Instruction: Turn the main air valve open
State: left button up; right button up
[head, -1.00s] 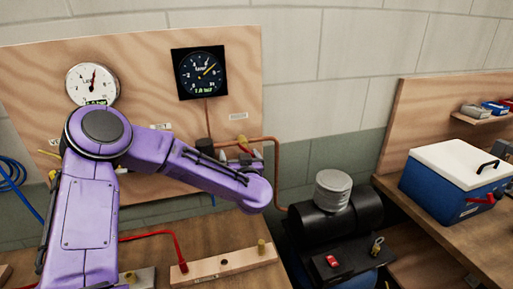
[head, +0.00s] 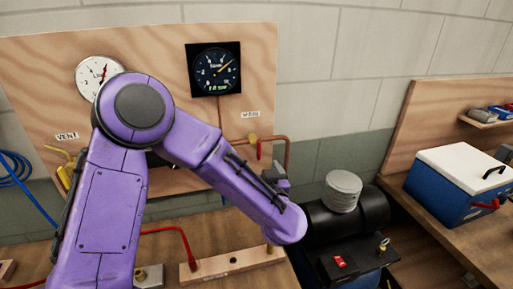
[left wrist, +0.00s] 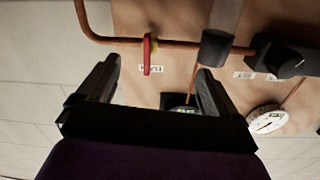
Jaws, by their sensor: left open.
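The main air valve (head: 253,139) is a brass body with a red handle on the copper pipe, under the MAIN label on the plywood board. Its red handle (head: 259,150) hangs downward. In the left wrist view the red handle (left wrist: 147,55) lies across the pipe. My left gripper (head: 274,172) shows in part behind my purple forearm, below and right of the valve. In the left wrist view its two dark fingers (left wrist: 158,65) are spread with nothing between them, and the valve appears beyond their tips. My right gripper is in neither view.
Two gauges, a white one (head: 97,74) and a dark square one (head: 214,69), hang on the board. A yellow VENT valve (head: 66,170) is at left. A black compressor (head: 365,210) stands below right. A blue cooler (head: 455,185) sits on the right bench.

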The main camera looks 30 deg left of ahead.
pick_arm(q)
jog(key=b+v, duration=0.3)
jog(key=v, duration=0.9)
jog(key=shift+w+d, duration=0.15)
jog(key=shift+w, duration=0.15)
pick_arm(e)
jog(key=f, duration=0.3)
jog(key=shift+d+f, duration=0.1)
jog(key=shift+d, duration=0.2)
